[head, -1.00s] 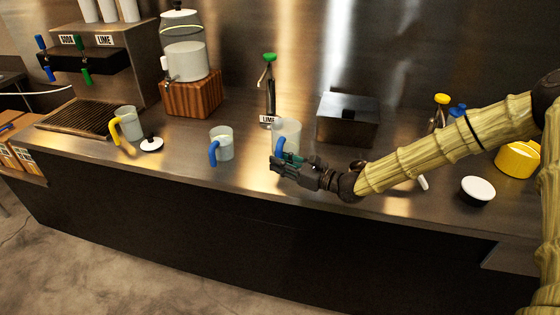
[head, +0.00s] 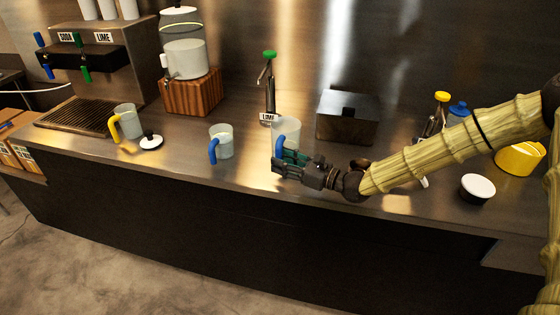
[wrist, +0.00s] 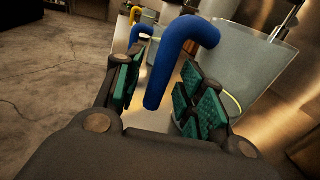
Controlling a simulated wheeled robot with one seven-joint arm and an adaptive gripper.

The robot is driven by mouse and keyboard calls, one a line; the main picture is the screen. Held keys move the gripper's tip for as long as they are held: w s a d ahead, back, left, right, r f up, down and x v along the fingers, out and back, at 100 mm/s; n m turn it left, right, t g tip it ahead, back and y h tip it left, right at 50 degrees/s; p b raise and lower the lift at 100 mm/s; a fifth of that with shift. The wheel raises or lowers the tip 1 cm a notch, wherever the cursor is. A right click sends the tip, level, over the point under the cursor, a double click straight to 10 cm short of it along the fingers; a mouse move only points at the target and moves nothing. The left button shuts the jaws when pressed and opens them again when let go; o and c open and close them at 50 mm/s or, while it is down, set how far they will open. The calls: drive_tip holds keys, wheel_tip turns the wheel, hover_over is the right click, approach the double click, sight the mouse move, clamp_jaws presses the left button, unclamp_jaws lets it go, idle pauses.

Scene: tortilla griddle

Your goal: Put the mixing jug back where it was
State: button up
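A clear jug with a blue handle (head: 288,130) stands upright on the steel counter, in front of the lime tap. My gripper (head: 279,163) is at its near side, low by the handle. In the wrist view the blue handle (wrist: 166,62) hangs between my green-padded fingers (wrist: 160,90), with gaps showing on both sides, so my gripper looks open around it. The jug's clear wall (wrist: 245,60) lies beyond the right finger. A second blue-handled jug (head: 224,143) and a yellow-handled jug (head: 128,121) stand to the left. The frames do not label which is the mixing jug.
The lime tap (head: 268,88) stands behind the near jug, with a dark metal box (head: 347,118) to its right.

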drive_tip(key=b+v, duration=0.2)
drive_tip(key=v, duration=0.8)
drive_tip(key=shift+s+d+f, duration=0.1)
drive_tip(key=shift+d, duration=0.25)
